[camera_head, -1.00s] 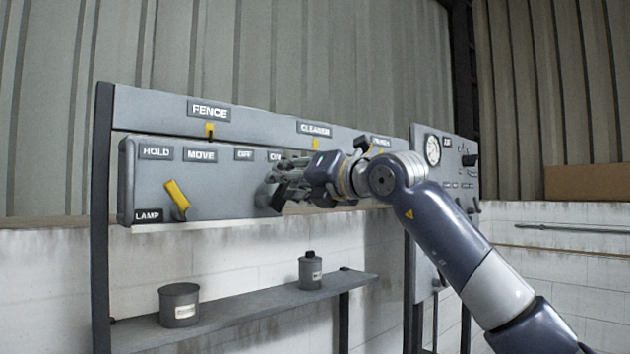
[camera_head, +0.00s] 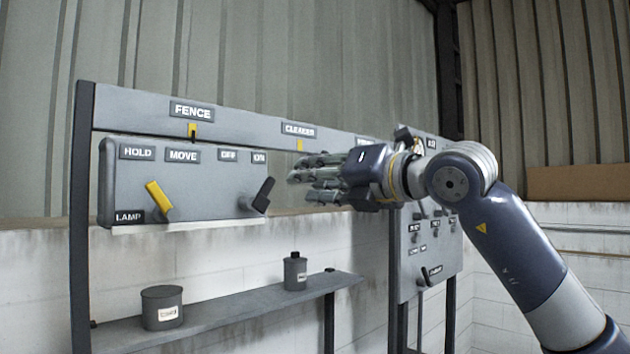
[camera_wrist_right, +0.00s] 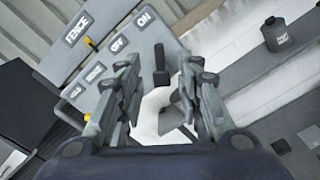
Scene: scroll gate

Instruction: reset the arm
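My right gripper (camera_head: 318,181) is raised in front of the control panel and just right of its dark lever. In the right wrist view the gripper (camera_wrist_right: 160,95) has its fingers spread apart with nothing between them. The dark lever (camera_head: 262,195) stands below the OFF and ON labels and leans toward ON. It also shows beyond the fingers in the right wrist view (camera_wrist_right: 160,65), apart from them. A yellow lever (camera_head: 158,198) below HOLD and MOVE leans up to the left, toward HOLD. My left gripper is not in view.
A shelf (camera_head: 230,310) below the panel holds a wide grey can (camera_head: 162,307) and a smaller canister (camera_head: 295,272). A second panel (camera_head: 432,255) with switches stands behind my right forearm. A cardboard-coloured box (camera_head: 575,184) sits on the wall at the right.

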